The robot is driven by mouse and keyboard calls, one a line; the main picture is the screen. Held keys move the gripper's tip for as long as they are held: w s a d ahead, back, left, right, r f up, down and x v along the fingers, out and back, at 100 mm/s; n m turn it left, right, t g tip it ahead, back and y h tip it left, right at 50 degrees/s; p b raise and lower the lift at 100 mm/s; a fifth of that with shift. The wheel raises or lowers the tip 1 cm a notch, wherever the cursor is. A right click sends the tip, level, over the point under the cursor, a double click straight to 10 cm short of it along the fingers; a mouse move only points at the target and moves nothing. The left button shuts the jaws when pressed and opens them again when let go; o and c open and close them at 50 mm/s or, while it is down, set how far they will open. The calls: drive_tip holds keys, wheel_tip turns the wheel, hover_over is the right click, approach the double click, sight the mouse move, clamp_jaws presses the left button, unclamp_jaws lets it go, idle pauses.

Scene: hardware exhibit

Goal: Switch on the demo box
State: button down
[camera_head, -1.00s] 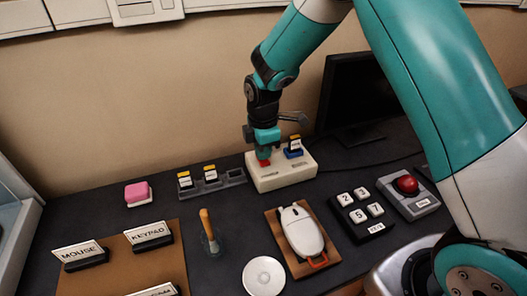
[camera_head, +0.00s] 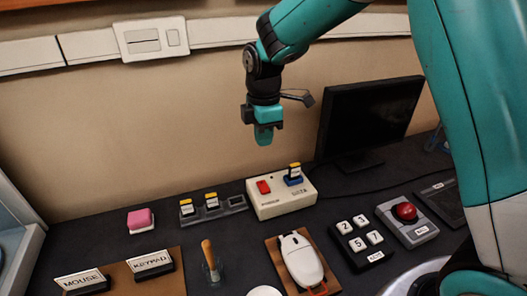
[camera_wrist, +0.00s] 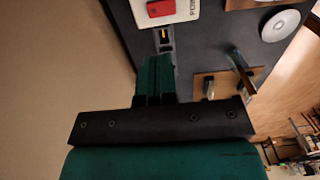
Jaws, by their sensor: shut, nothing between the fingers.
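The demo box (camera_head: 283,204) is a cream box on the dark table against the wall. The red switch also shows at the top of the wrist view (camera_wrist: 160,8). I cannot tell from its tilt whether it is on. My gripper (camera_head: 264,138) is shut and empty, pointing down in the air above the box, clear of the switch. Its closed fingers show in the wrist view (camera_wrist: 156,75).
A holder (camera_head: 214,212) with labelled yellow-topped pieces stands left of the box. A pink eraser-like block (camera_head: 141,219), a wooden-handled tool (camera_head: 209,256), a mouse (camera_head: 302,259), a keypad (camera_head: 360,240) and a red-button box (camera_head: 405,212) lie around. A monitor (camera_head: 368,115) stands behind right.

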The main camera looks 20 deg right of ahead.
sight(265, 189)
drive_tip(key=shift+r, duration=0.3)
drive_tip(key=d+y, duration=0.1)
drive_tip(key=s+d+y+b, duration=0.1)
drive_tip(key=d+y, duration=0.1)
drive_tip(key=shift+s+d+f+b, duration=0.1)
drive_tip(key=shift+s+d+b, duration=0.1)
drive_tip(key=shift+s+b, duration=0.1)
drive_tip(key=shift+f, duration=0.1)
drive_tip(key=p+x, duration=0.1)
drive_tip(key=x, duration=1.1)
drive_tip(key=shift+d+f, duration=0.1)
drive_tip(key=shift+f, duration=0.85)
